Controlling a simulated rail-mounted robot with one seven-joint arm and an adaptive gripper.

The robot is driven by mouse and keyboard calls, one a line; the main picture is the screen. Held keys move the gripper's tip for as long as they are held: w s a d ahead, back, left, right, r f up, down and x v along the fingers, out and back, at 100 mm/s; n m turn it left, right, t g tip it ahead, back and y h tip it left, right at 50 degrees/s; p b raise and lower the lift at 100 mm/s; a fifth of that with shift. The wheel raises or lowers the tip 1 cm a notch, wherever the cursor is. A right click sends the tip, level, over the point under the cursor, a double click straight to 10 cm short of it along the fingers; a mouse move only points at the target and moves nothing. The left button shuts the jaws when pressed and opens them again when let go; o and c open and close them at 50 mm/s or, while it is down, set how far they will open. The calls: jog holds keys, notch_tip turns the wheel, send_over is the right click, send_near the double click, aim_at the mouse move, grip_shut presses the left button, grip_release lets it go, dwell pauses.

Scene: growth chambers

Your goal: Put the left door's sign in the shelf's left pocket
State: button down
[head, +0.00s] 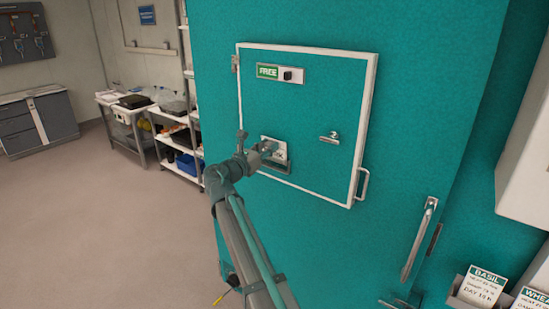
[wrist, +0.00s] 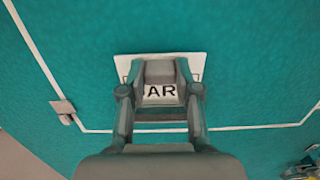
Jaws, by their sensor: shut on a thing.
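The sign (head: 281,152) is a small white card with dark lettering, in a holder on the teal door's white-edged hatch (head: 310,120). My gripper (head: 268,150) reaches it from the lower left and is shut on it. In the wrist view the white sign (wrist: 128,66) lies behind my gripper (wrist: 160,92), with the letters "AR" showing between the fingers. The fingers hide the rest of the lettering. I cannot tell whether the sign still touches the holder. At the lower right, a pocket holds a "BASIL" card (head: 486,287), with a "WHEAT" card (head: 531,303) beside it, partly cut off.
The hatch carries a green "FREE" slider (head: 279,73), a small latch (head: 330,138) and a white side handle (head: 361,186). A long metal handle (head: 420,238) sticks out between the hatch and the cards. Shelves (head: 178,150) stand behind on the left; the floor there is clear.

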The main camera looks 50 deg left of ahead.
jog(key=shift+r, duration=0.15)
jog(key=shift+r+p, duration=1)
jog(key=shift+r, duration=0.35)
jog(key=shift+r, duration=0.3)
jog(key=shift+s, duration=0.1)
dwell(0.4)
jog(key=s+d+p, duration=0.1)
jog(key=s, duration=0.8)
jog(key=shift+s+d+f, duration=0.25)
jog(key=shift+s+f, duration=0.1)
dwell(0.4)
dwell(1.0)
